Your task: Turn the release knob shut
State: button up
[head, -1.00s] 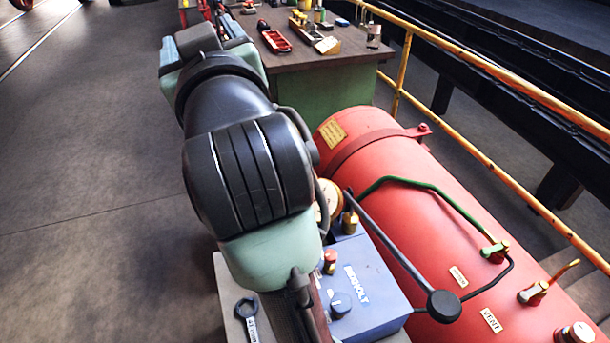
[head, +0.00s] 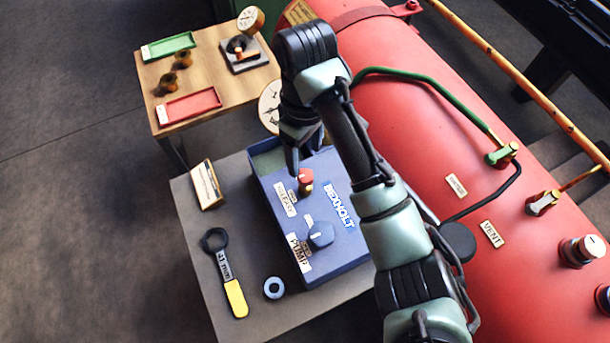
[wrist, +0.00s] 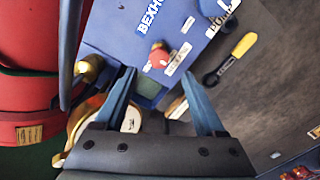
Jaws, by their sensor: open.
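The release knob is a small red knob on a brass stem (head: 305,176), on top of the blue Bexholt pump box (head: 345,250). A white label lies beside it. In the wrist view the knob (wrist: 158,56) shows just beyond the fingertips, roughly between their lines. My gripper (head: 303,158) is open and empty, pointing down close behind the knob in the head view; its two fingers also show in the wrist view (wrist: 158,74). I cannot tell whether a finger touches the knob. A dark pump dial (head: 320,234) sits nearer on the same box.
The red tank (head: 420,110) with green and black pipes stands right of the box. A dial gauge (head: 270,105) is behind it. A yellow-handled wrench (head: 235,295) and a ring (head: 273,287) lie on the grey stand. A wooden table (head: 215,75) with trays stands at back left.

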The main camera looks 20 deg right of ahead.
aim_at(305, 175)
notch_tip(305, 175, down, 5)
jog(key=b, duration=0.3)
jog(key=shift+f, duration=1.15)
grip_shut()
